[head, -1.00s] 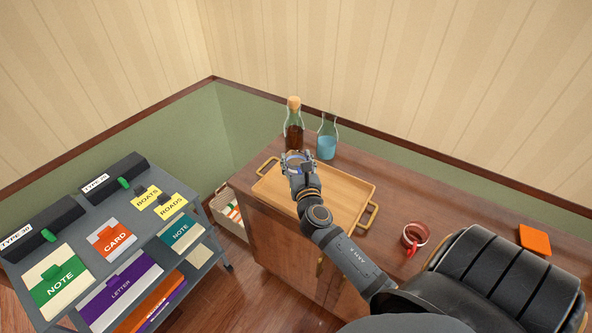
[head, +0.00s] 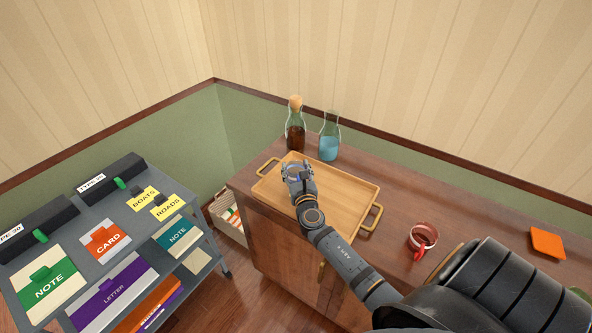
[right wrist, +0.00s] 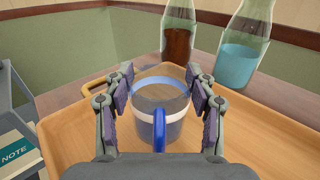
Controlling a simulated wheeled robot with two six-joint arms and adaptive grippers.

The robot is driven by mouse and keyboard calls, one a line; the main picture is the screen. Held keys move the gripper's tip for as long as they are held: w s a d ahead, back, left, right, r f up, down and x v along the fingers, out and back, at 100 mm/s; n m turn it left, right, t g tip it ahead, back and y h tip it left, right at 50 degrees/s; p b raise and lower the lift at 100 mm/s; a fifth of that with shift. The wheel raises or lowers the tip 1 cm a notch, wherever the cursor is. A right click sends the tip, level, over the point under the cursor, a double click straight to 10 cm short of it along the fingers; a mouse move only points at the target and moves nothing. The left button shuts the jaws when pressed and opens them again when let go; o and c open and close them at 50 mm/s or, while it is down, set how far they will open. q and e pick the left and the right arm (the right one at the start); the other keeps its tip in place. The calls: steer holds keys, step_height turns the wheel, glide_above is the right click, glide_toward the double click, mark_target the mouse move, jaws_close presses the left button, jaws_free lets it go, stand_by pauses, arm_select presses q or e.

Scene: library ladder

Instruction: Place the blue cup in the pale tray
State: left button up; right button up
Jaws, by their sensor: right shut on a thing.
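The blue cup (right wrist: 160,118) has a blue handle, a blue inner rim and a pale and dark body. It is upright between the two fingers of my right gripper (head: 297,169) in the right wrist view. My right gripper is shut on it. The pale tray (head: 350,186) is light wood with brass handles and lies on the brown cabinet. The cup is over the left part of the tray, and I cannot tell whether its base touches it. In the head view the gripper mostly hides the cup. My left gripper is not in view.
A corked brown bottle (head: 295,133) and a bottle with blue liquid (head: 329,146) stand behind the tray. A red and white mug (head: 423,238) and an orange square (head: 547,243) are to its right. A grey cart (head: 80,217) with folders stands left. The tray's right part is free.

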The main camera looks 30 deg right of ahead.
steer(key=shift+f, duration=0.15)
steer(key=o, duration=1.3)
steer(key=shift+r, duration=0.25)
steer(key=b+v, duration=0.1)
steer(key=v, duration=1)
steer(key=shift+s+a+f+b, duration=0.1)
steer(key=shift+s+f+b, duration=0.05)
steer(key=shift+s+b, duration=0.15)
steer(key=shift+s+a, duration=0.1)
steer(key=shift+s, duration=0.15)
